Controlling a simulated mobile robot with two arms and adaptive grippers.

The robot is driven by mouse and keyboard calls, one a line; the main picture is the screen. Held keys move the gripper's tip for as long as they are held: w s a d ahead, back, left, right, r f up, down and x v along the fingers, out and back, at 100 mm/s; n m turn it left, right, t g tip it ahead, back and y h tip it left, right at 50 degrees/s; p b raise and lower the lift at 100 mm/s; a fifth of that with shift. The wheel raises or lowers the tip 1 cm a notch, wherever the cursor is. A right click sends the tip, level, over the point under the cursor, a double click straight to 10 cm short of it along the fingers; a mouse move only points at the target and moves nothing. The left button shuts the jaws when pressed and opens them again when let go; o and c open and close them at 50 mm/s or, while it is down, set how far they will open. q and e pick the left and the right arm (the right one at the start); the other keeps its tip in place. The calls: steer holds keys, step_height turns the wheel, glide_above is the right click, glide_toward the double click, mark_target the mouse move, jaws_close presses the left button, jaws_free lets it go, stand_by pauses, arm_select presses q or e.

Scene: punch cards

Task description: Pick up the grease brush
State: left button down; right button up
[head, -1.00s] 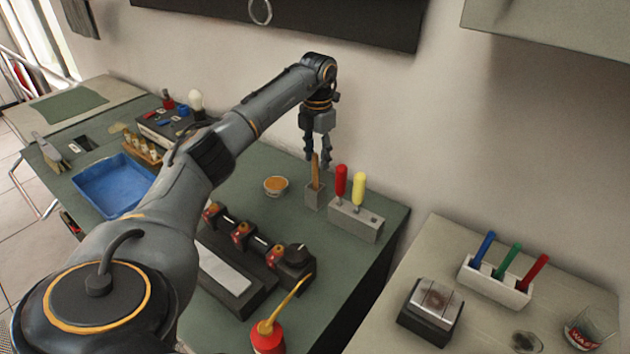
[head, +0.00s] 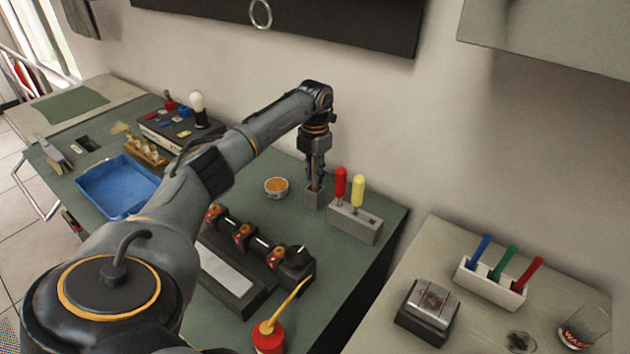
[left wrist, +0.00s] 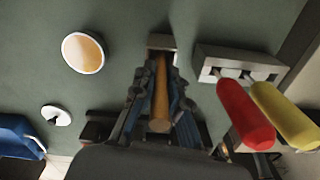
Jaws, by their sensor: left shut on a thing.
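The grease brush (left wrist: 161,98) shows its wooden handle between the fingers of my left gripper in the left wrist view. Its lower end is in a small grey holder (head: 314,198), so its bristles are hidden. My left gripper (head: 316,181) points down over the holder and is shut on the handle; it also shows in the left wrist view (left wrist: 158,100). In the head view the fingers mostly cover the brush. My right gripper is not in view.
Just right of the brush holder, a grey block (head: 355,221) holds a red-handled tool (head: 341,184) and a yellow-handled tool (head: 358,190). A small bowl of orange grease (head: 276,187) stands to the left. A black fixture (head: 245,238) and a red oil can (head: 269,337) are nearer.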

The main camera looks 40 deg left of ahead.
arm_select(q)
steer(key=shift+r, duration=0.1)
steer(key=shift+w+r, duration=0.1)
steer(key=shift+r, duration=0.2)
step_height(320, 180, up, 9)
steer(key=shift+r+b, duration=0.15)
steer(key=shift+b, duration=1.05)
